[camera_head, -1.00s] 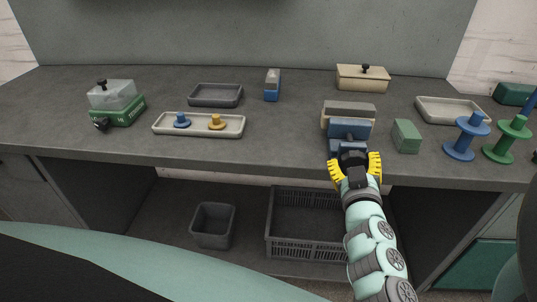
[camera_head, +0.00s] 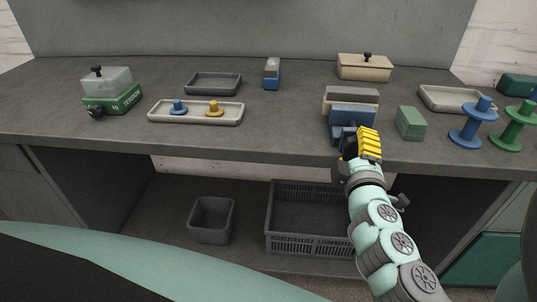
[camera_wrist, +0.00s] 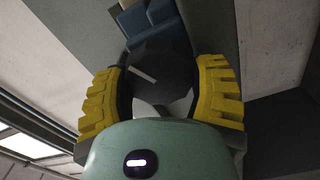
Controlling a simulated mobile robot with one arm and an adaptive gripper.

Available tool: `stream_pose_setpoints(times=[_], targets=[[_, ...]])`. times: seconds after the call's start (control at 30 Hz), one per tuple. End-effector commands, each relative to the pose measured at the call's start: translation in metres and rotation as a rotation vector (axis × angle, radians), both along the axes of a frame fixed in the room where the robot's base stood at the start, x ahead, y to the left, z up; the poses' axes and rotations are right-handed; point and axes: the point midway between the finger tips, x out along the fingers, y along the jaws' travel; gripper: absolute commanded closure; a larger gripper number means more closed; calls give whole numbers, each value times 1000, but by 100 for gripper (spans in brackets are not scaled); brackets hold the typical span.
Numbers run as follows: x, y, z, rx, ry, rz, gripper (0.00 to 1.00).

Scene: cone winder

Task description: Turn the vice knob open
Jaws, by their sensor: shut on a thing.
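The vice (camera_head: 352,115) stands near the front edge of the bench, right of centre. It has a blue body with beige and grey blocks behind. In the wrist view its blue part (camera_wrist: 155,22) shows behind the knob. The dark faceted vice knob (camera_wrist: 160,72) has a slanted white mark on its face and sits between the yellow fingers. My gripper (camera_head: 358,145) is shut on the knob at the front of the vice; the wrist view shows a finger on each side (camera_wrist: 165,75). In the head view my gripper hides the knob.
A green block (camera_head: 410,123) stands close right of the vice, with blue (camera_head: 473,122) and green (camera_head: 515,127) spools beyond. A tray (camera_head: 195,112) with two small pegs lies left. A grey crate (camera_head: 305,215) is below. The bench between tray and vice is clear.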

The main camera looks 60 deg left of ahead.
Motion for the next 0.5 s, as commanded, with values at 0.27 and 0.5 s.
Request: stream_pose_setpoints(times=[0.27, 0.5], targets=[[-3, 2, -2, -172, -209, 10, 75], [-2, 2, -2, -317, -382, 9, 75]])
